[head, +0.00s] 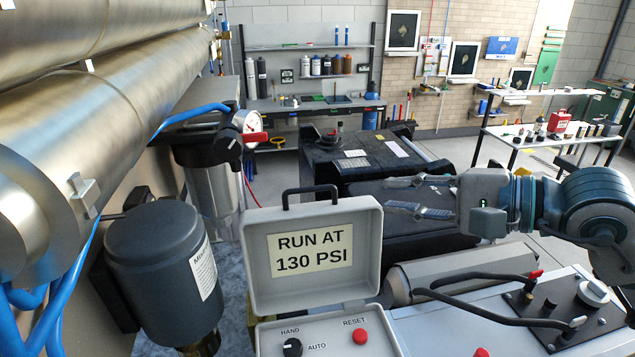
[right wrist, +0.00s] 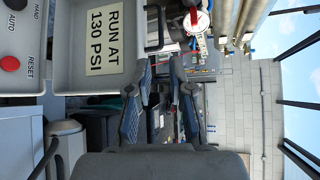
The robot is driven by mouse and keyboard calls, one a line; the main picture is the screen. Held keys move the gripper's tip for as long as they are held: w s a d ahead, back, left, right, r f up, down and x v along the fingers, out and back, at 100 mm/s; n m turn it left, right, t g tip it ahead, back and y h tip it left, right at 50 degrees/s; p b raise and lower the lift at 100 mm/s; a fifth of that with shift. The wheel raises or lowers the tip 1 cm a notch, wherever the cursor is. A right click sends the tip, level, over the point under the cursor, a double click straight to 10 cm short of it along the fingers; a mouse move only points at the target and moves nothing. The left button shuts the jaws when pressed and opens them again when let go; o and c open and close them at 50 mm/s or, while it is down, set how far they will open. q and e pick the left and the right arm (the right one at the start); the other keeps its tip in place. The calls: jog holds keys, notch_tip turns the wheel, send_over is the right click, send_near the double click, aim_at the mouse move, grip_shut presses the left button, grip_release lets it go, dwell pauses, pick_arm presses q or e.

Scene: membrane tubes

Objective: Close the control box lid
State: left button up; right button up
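The control box lid (head: 320,295) stands open, upright behind the control box (head: 325,340) in the head view. Its inside carries a "RUN AT 130 PSI" label, and a dark handle (head: 310,189) is on its top edge. The box panel shows a black knob and a red reset button. My right gripper (head: 390,195) is open and empty, up and right of the lid, apart from it. In the right wrist view the lid (right wrist: 75,50) is at upper left, and the open fingers (right wrist: 162,65) have nothing between them. My left gripper is not in view.
A dark motor (head: 155,265) and large metal tubes (head: 120,110) fill the left side. A filter housing with a gauge (head: 251,122) stands behind the lid. A white panel with a black cable (head: 470,290) lies right of the box. Air above the lid is mostly free.

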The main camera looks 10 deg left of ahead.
aim_at(312, 190)
jog(key=x, duration=0.4)
jog(key=p+x, duration=0.1)
jog(key=x, duration=0.4)
jog(key=p+x, duration=0.1)
jog(key=x, duration=0.4)
jog(key=shift+s+a+r, duration=0.1)
jog(key=shift+r, duration=0.15)
jog(key=shift+w+a+f, duration=0.2)
jog(key=shift+w+a, duration=0.05)
jog(key=shift+a, duration=0.1)
jog(key=shift+d, duration=0.1)
jog(key=shift+f, duration=0.1)
grip_shut()
